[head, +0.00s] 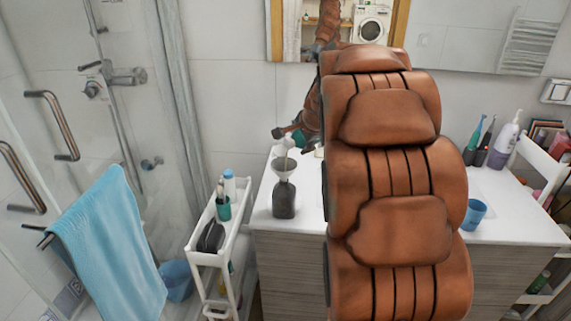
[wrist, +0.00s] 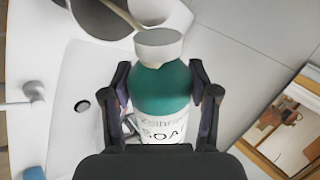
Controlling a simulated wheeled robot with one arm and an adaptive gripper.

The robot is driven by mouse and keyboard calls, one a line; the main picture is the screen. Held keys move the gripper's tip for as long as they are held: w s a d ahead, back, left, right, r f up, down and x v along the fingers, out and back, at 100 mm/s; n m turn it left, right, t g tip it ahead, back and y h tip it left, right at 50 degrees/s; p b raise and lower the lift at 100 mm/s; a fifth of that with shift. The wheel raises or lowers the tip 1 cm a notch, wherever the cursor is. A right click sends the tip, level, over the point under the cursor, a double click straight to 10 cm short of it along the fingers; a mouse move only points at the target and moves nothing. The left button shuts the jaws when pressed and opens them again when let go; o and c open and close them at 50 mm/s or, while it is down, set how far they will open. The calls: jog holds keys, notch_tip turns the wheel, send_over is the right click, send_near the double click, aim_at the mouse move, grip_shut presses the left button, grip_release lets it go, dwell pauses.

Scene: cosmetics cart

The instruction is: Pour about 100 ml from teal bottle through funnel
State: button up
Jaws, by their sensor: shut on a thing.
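The teal bottle (wrist: 163,92) is in the wrist view, with a white label reading "SOA" and a white top; I cannot tell whether it is capped or open. My gripper (wrist: 160,104) is shut on it, one finger on each side. In the head view my own arm hides most of the gripper and the bottle. A pale funnel (head: 284,169) sits in the mouth of a dark grey bottle (head: 284,203), upright near the counter's left edge. A rounded pale shape at the wrist view's top left may be the funnel.
A blue towel (head: 110,245) hangs at left. A sink drain (wrist: 83,105) shows in the wrist view.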

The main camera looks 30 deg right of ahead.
jog(key=shift+a+r+n+h, duration=0.25)
jog(key=shift+r+n+h, duration=0.2)
jog(key=shift+h, duration=0.65)
dwell(0.8)
jog(key=shift+w+a+r+n+h, duration=0.1)
jog(key=shift+a+r+n+h, duration=0.15)
jog(key=shift+h, duration=0.35)
jog(key=shift+a+r+n+h, duration=0.2)
jog(key=shift+n+h, duration=0.1)
jog(key=shift+h, duration=0.3)
dwell(1.8)
jog(key=shift+d+f+m+y, duration=0.2)
jog(key=shift+f+m+y, duration=0.1)
jog(key=shift+y, duration=0.3)
jog(key=shift+d+f+m+y, duration=0.2)
jog(key=shift+m+y, duration=0.1)
jog(key=shift+y, duration=0.3)
